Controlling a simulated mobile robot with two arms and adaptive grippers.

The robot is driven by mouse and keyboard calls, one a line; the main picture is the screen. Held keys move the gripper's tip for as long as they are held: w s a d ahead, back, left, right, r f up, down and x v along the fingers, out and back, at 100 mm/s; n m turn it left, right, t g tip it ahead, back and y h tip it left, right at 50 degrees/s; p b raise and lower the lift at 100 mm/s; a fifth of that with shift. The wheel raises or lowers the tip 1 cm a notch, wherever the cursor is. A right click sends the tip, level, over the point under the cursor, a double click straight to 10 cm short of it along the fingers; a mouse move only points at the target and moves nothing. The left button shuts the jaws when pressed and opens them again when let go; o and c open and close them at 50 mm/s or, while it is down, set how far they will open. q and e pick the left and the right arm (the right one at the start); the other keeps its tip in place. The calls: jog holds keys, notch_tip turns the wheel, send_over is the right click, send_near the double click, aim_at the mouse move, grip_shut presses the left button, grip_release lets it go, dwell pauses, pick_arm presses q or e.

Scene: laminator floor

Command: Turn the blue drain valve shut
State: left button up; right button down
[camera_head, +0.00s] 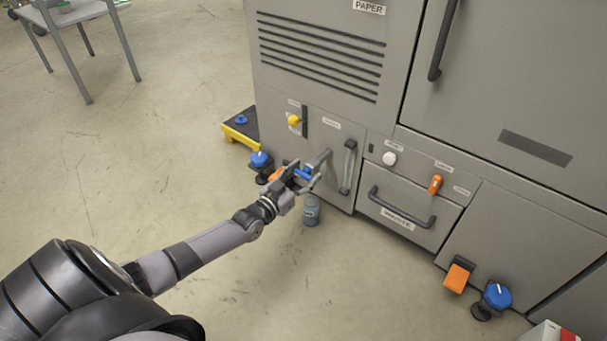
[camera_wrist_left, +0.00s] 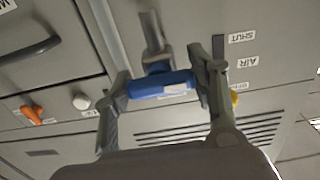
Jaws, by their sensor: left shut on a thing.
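The blue drain valve handle (camera_head: 302,173) sits low on the front of the grey machine, at the end of a grey pipe (camera_head: 319,158). My left gripper (camera_head: 299,180) reaches in from the left and is shut on the handle. In the left wrist view the blue handle (camera_wrist_left: 160,86) lies between the two fingers, crosswise to the grey metal stem (camera_wrist_left: 154,45) behind it. My right gripper is in neither view.
A yellow knob (camera_head: 294,120), vertical door handle (camera_head: 348,166), white knob (camera_head: 389,158) and drawer handle (camera_head: 402,208) are nearby. Blue knobs (camera_head: 260,160) (camera_head: 497,295) stand low at either side.

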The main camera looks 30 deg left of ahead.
pick_arm(q)
jog(key=o, duration=1.2)
jog(key=shift+c, duration=0.2)
jog(key=shift+s, duration=0.1)
jog(key=s, duration=1.1)
jog(key=shift+s+a, duration=0.4)
jog(key=shift+a, duration=0.05)
